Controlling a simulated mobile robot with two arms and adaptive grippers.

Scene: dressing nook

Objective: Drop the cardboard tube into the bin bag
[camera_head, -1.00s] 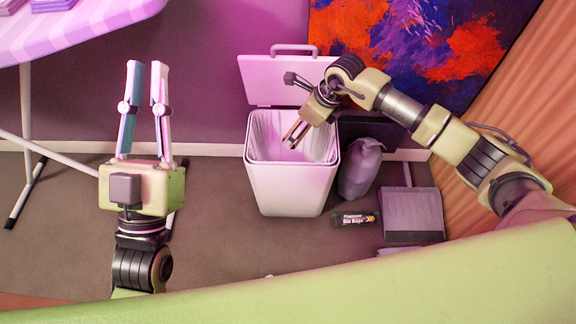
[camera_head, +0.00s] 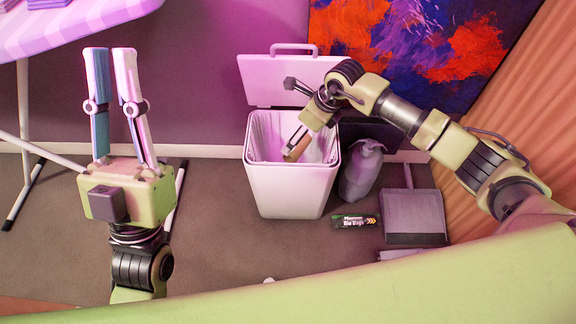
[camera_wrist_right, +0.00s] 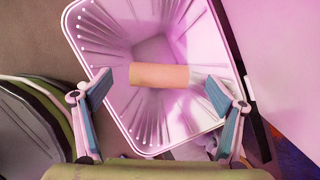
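The brown cardboard tube (camera_head: 297,148) shows just below my right gripper (camera_head: 293,141), over the mouth of the bin. In the right wrist view the tube (camera_wrist_right: 160,76) lies crosswise between the spread fingertips of my right gripper (camera_wrist_right: 158,78), with a clear gap at its left end. It looks free of the fingers, with the bag interior behind it. The pale bin bag (camera_head: 268,135) lines the white bin (camera_head: 290,190); the lining also shows in the wrist view (camera_wrist_right: 115,30). My left gripper (camera_head: 110,50) is open and empty, pointing up, well left of the bin.
The bin lid (camera_head: 275,78) stands open behind the bin. A grey bottle-like container (camera_head: 360,175), a dark bin-bags roll box (camera_head: 355,221) and a grey dustpan (camera_head: 414,215) are right of the bin. An ironing board (camera_head: 90,25) stands at upper left.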

